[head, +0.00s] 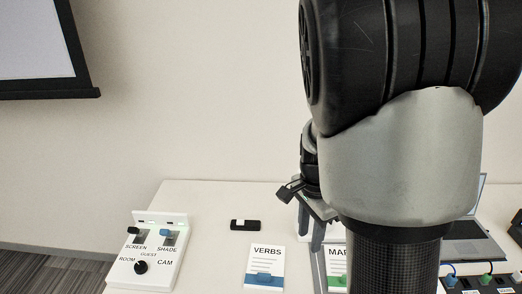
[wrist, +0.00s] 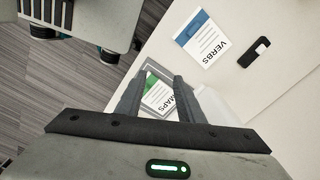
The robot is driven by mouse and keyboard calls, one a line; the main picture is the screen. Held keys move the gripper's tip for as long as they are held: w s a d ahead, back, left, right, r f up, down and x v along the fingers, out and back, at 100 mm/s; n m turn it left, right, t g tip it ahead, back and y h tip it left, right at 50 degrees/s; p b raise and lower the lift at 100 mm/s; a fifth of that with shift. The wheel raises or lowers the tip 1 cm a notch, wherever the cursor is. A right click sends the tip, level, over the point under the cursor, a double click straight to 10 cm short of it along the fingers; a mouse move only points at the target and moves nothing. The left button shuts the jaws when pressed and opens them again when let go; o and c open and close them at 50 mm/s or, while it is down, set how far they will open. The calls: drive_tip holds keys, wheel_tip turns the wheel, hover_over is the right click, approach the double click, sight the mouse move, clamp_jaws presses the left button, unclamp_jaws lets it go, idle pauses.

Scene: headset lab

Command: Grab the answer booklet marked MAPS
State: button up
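The MAPS booklet (head: 337,258) is white with a green block and lies on the white table, partly hidden behind my arm in the head view. In the wrist view the MAPS booklet (wrist: 158,97) shows between the two fingers of my gripper (wrist: 161,76), its edges partly covered by them. My gripper (head: 312,262) points down at the booklet's left side in the head view. The fingers are apart, with nothing seen clamped between them. I cannot tell whether they touch the booklet. The VERBS booklet (head: 266,262), white with a blue block, lies to the left.
A white control panel (head: 148,252) with knobs stands at the left of the table (head: 205,210). A small black-and-white device (head: 245,225) lies behind VERBS. A laptop (head: 475,235) and a dark box with coloured plugs (head: 485,282) are at the right. The table's back left is clear.

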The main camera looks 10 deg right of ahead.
drive_tip(key=w+d+f+m+g+h, duration=0.2)
drive_tip(key=w+d+f+m+h, duration=0.15)
drive_tip(key=d+f+m, duration=0.45)
drive_tip(key=shift+n, duration=0.8)
drive_tip(key=b+x, duration=0.1)
drive_tip(key=x, duration=0.4)
drive_tip(key=d+b+x, duration=0.1)
drive_tip(key=x, duration=0.5)
drive_tip(key=b+x, duration=0.1)
drive_tip(key=x, duration=0.4)
drive_tip(key=shift+s+d, duration=0.3)
drive_tip(key=shift+d, duration=0.25)
drive_tip(key=shift+r+h, duration=0.1)
drive_tip(key=shift+h, duration=0.15)
clamp_jaws()
